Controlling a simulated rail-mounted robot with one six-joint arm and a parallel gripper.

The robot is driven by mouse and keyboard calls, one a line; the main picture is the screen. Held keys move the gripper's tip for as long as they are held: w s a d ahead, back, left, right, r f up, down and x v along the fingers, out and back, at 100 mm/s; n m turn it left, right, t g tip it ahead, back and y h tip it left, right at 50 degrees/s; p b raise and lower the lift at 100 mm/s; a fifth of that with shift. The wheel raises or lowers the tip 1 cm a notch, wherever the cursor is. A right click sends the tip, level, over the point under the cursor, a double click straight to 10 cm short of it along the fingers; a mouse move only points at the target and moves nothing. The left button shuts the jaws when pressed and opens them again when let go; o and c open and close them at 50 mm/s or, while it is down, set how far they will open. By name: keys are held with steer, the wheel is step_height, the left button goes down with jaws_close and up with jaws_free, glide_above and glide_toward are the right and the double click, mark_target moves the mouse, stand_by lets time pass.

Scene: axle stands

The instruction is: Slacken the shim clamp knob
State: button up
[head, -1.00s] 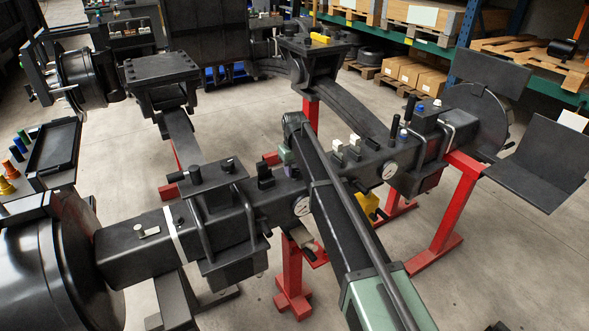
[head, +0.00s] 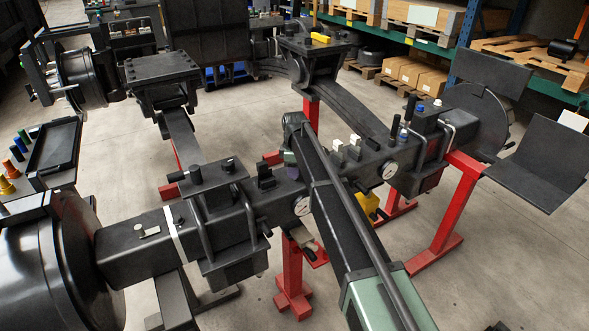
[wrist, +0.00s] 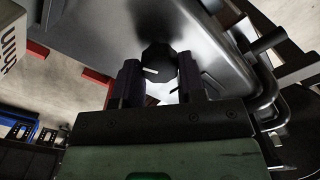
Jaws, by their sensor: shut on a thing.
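The shim clamp knob (wrist: 157,62) is a dark, faceted knob with a white mark. The gripper is shut on the knob, one finger on each side. In the head view my arm comes down over the dark axle beam (head: 270,206), and my gripper body (head: 290,160) is only partly visible. The fingers and the knob are hidden there.
Round gauges (head: 302,206) and white-topped fittings (head: 354,140) stand along the beam near my arm. Red stands (head: 292,275) hold up the beam. A clamped bracket with bent bars (head: 215,215) is at the left. Open concrete floor lies around.

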steer(key=n, duration=0.4)
steer(key=shift+n, duration=2)
steer(key=o, duration=0.9)
